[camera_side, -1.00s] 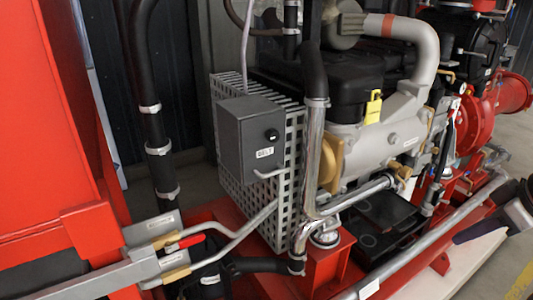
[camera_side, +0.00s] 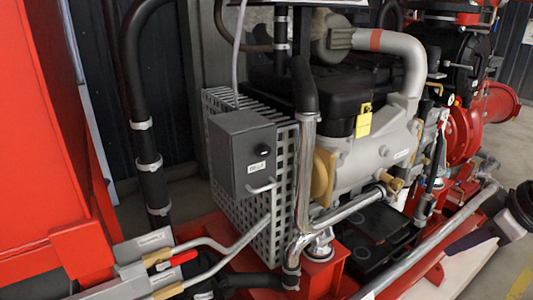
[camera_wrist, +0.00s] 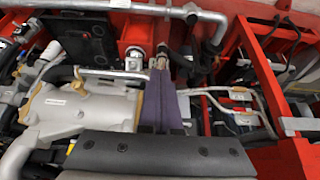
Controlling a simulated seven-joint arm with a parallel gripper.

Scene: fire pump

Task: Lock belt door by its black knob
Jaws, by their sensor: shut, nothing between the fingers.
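The belt door is a dark grey box (camera_side: 240,152) with a white label, on a perforated grey guard at the centre-left of the side view. Its round black knob (camera_side: 263,151) is on the right part of its front. A light metal handle (camera_side: 262,188) sticks out below. I cannot tell whether the knob is locked. My gripper's purple fingers (camera_wrist: 161,75) are shut together and empty in the wrist view. In the side view a purple part of my gripper (camera_side: 468,239) shows at the far right edge, well away from the knob. I cannot make out the knob in the wrist view.
A bent chrome pipe (camera_side: 304,190) stands just right of the box. A yellow tag (camera_side: 363,121) hangs on the engine (camera_side: 365,150). A long grey rail (camera_side: 430,240) runs along the front right. Lever handles (camera_side: 172,260) are at lower left.

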